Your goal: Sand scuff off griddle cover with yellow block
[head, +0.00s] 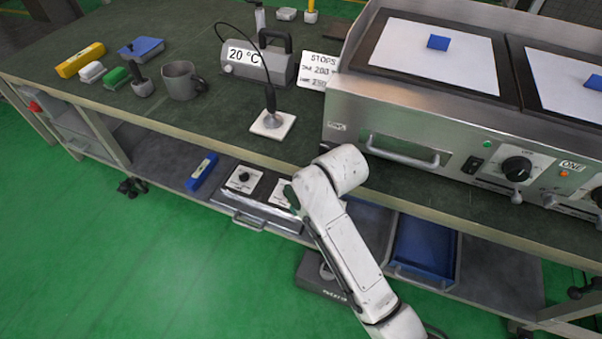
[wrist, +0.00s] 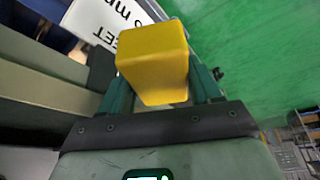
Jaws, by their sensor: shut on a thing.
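My gripper (wrist: 163,82) is shut on a yellow block (wrist: 153,52), with a green finger on each side of it in the wrist view. In the head view my gripper (head: 291,195) shows only as a bit of dark green beside the wrist, low at the bench front. The block it holds is hidden there. On the lower shelf, just beyond the gripper, is a steel unit (head: 252,216) with a front handle and white panels with black knobs. I cannot tell whether it is the griddle cover. No scuff can be made out.
A steel griddle (head: 400,125) with white sheets and blue blocks stands on the bench at right. A yellow bar (head: 80,60), a mug (head: 181,80) and a probe on a white pad (head: 272,125) stand left. A blue tray (head: 425,248) sits below. Green floor is open at left.

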